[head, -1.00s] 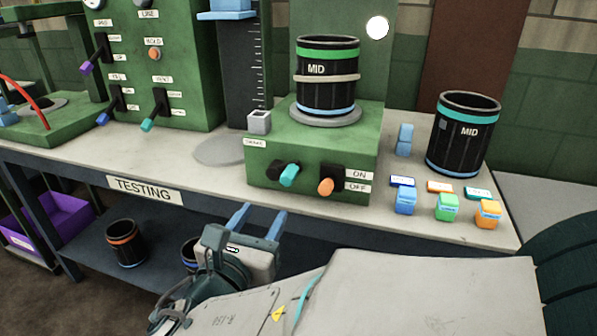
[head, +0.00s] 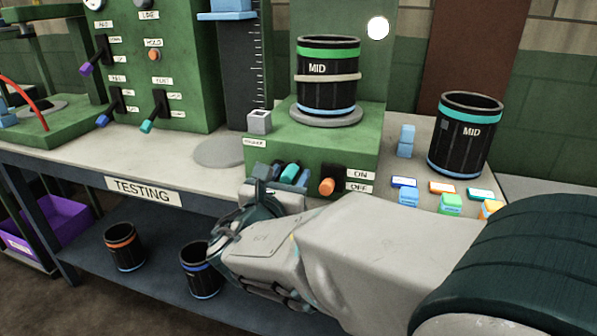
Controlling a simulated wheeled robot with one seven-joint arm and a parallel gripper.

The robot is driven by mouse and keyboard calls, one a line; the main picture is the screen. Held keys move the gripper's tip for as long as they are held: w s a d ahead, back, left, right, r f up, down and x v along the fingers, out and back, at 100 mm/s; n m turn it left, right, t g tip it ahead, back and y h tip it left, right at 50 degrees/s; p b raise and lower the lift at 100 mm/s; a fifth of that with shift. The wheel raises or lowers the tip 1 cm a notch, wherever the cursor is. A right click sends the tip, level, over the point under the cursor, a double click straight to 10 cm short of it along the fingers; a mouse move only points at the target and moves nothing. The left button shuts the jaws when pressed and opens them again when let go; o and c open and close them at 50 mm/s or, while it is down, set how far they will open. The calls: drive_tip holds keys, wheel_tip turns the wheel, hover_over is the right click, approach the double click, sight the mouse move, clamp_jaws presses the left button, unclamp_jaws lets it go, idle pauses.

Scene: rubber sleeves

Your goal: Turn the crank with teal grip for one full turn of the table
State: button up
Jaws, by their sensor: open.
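The crank's teal grip (head: 290,173) sticks out from the front of the green box, left of an orange knob. My gripper (head: 289,177) is at the box front, open, with its blue fingers on either side of the teal grip. Whether a finger touches the grip, I cannot tell. The crank's black arm is mostly hidden by my gripper. The grey round table (head: 326,117) sits on the box. A black sleeve (head: 327,85) marked MID, with a green top band and a pale ring around it, stands upright on it.
The orange knob (head: 327,187) by the ON and OFF labels is close right of my gripper. Another MID sleeve (head: 465,135) stands on the bench at right, near small coloured blocks. Two sleeves stand on the lower shelf (head: 160,272).

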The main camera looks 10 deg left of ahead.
drive_tip(key=c, duration=1)
drive_tip(key=shift+f+b, duration=0.15)
drive_tip(key=shift+b, duration=0.15)
